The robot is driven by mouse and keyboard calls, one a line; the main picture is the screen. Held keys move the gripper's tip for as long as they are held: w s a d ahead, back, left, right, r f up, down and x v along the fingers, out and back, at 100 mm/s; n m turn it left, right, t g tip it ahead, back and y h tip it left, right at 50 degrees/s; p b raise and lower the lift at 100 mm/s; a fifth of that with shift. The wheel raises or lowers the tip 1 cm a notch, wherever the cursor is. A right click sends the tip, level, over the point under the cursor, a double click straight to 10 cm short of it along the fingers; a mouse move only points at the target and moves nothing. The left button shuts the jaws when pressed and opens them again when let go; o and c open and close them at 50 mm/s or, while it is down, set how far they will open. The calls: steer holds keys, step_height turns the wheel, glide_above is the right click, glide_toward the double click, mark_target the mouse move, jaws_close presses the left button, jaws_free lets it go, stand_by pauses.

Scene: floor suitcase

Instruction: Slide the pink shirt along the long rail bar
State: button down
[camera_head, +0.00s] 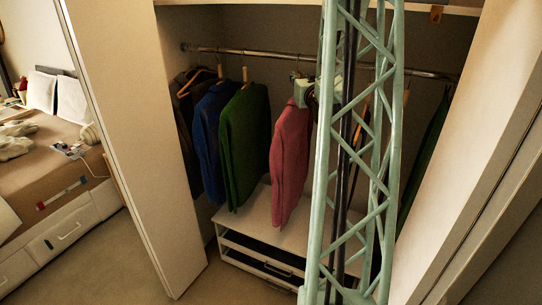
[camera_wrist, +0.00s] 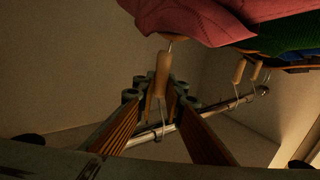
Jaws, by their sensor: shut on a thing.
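The pink shirt (camera_head: 290,152) hangs in the closet, left of my green lattice arm link. In the wrist view the pink shirt (camera_wrist: 190,20) fills the top, with its hanger's wooden neck (camera_wrist: 162,72) below it. My gripper (camera_wrist: 158,97) is shut on that wooden neck; its two wood-toned fingers close from either side. In the head view my gripper (camera_head: 304,92) is at the shirt's shoulder, partly hidden by my arm. The long rail bar (camera_head: 275,57) runs across the closet; it also shows in the wrist view (camera_wrist: 225,107).
A green shirt (camera_head: 245,140), a blue shirt (camera_head: 208,135) and a dark garment (camera_head: 183,100) hang to the left, with a gap before the pink shirt. More clothes hang right, partly behind my arm. A white drawer unit (camera_head: 255,215) stands below.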

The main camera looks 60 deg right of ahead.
steer(key=shift+s, duration=0.35)
steer(key=c, duration=2.6)
jaws_free()
steer(key=shift+s, duration=0.1)
steer(key=v, duration=1.1)
steer(key=shift+s+a, duration=0.25)
steer(key=shift+s, duration=0.05)
steer(key=shift+w, duration=0.15)
